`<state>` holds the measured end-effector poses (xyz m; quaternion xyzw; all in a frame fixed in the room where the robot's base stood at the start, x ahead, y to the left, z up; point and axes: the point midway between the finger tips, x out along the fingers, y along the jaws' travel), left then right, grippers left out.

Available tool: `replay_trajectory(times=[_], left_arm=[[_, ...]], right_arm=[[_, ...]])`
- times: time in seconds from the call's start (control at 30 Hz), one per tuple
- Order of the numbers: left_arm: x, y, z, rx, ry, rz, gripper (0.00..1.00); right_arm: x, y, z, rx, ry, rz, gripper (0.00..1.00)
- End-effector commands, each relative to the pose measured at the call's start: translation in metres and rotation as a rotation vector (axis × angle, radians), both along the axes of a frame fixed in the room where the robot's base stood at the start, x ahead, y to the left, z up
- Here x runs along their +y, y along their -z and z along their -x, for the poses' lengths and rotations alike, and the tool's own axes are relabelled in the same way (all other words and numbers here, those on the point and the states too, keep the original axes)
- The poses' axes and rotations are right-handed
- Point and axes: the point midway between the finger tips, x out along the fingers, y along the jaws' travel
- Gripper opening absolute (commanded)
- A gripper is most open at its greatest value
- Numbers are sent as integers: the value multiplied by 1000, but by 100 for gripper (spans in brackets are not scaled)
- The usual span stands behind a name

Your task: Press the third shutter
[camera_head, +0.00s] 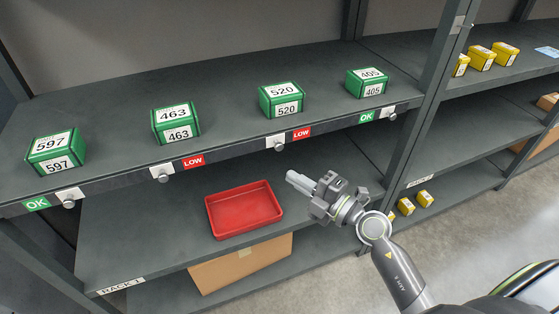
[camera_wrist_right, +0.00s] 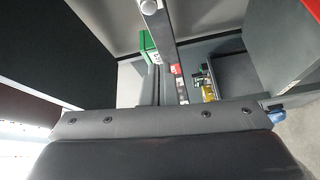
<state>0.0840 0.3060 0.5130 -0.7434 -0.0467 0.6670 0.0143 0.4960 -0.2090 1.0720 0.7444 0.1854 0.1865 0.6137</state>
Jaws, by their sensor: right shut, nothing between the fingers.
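Along the front edge of the upper shelf are several knobbed white shutters. From the left they are the first (camera_head: 69,199), the second (camera_head: 163,173), the third (camera_head: 279,143) and the fourth (camera_head: 389,114). A red LOW label (camera_head: 301,133) is just right of the third. My right gripper (camera_head: 293,178) is shut and empty, its fingers pointing left. In the head view it shows just below the third shutter, apart from it. My left gripper is out of view.
Green boxes marked 597 (camera_head: 55,153), 463 (camera_head: 175,122), 520 (camera_head: 281,98) and 405 (camera_head: 367,82) stand on the upper shelf. A red tray (camera_head: 243,229) lies on the shelf below, left of my gripper. A cardboard box (camera_head: 240,264) sits lower. A rack post (camera_head: 420,100) stands right.

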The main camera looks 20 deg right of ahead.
Motion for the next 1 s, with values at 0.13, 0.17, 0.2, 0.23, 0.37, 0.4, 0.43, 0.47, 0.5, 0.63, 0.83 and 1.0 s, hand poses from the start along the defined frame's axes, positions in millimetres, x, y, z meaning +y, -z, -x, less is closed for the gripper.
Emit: replay_trajectory(times=[0.13,0.17,0.2,0.23,0.37,0.4,0.43,0.47,0.5,0.63,0.83,1.0], left_arm=[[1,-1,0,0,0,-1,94],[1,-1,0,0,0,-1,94],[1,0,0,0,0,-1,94],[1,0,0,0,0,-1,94],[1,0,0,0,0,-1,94],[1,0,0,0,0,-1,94],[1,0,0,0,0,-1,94],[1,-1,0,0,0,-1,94],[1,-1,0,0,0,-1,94],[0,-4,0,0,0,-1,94],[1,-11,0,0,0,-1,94],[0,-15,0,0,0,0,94]], right_arm=[[3,-10,2,-19,-9,31,0],[3,-10,3,-20,-9,33,0],[3,-10,3,-21,-10,34,0],[3,-10,3,-20,-10,34,0],[3,-10,3,-20,-9,33,0],[3,-10,3,-20,-9,32,0],[3,-10,2,-20,-9,32,0],[4,-10,2,-20,-9,32,0],[4,-10,1,-21,-9,31,0],[10,-12,-9,-20,-8,29,0],[31,-15,-42,-21,-10,26,0],[50,-16,-74,-20,-10,28,0]])
